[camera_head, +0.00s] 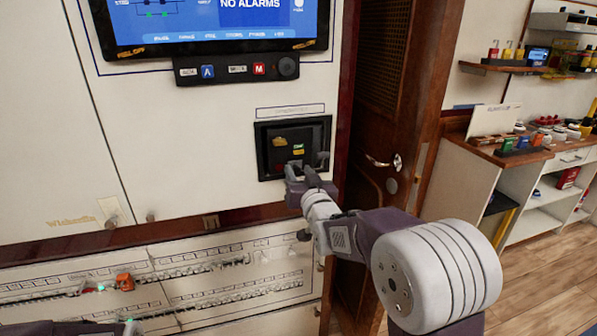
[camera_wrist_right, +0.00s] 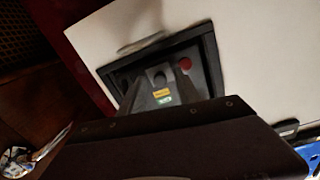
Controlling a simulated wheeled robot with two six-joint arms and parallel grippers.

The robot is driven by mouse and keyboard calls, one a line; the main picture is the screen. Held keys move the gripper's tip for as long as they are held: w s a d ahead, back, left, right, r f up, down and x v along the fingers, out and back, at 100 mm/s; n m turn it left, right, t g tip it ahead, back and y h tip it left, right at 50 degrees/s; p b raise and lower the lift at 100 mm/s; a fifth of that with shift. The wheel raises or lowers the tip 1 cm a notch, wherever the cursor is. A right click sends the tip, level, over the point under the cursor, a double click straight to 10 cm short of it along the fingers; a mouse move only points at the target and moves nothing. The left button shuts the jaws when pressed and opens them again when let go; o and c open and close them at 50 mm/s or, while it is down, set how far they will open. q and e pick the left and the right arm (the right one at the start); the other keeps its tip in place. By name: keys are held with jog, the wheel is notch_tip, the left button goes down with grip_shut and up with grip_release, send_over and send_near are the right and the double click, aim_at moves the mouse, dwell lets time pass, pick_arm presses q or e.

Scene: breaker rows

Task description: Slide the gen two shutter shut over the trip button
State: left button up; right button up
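The dark-framed recess (camera_head: 262,150) is set in the pale wall panel below the screen. Inside it are small yellow (camera_head: 280,142) and green (camera_head: 299,148) labels. In the right wrist view the recess frame (camera_wrist_right: 203,29) shows a red button (camera_wrist_right: 186,63) uncovered; the yellow label (camera_wrist_right: 161,93) shows between the fingers. I cannot clearly make out the shutter's outline. My right gripper (camera_head: 306,173) is at the recess's lower edge, its two fingertips (camera_wrist_right: 160,88) apart and pointing into it. Nothing shows gripped; contact cannot be told. My left gripper is out of view.
A screen (camera_head: 215,20) and a button strip (camera_head: 237,69) are above the recess. A wooden door (camera_head: 376,130) with a handle stands just right of it. Breaker rows (camera_head: 180,275) run below the wooden ledge (camera_head: 150,233). Shelves (camera_head: 545,195) stand at the far right.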

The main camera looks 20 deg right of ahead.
jog(key=shift+w, duration=0.25)
grip_shut()
dwell(1.3)
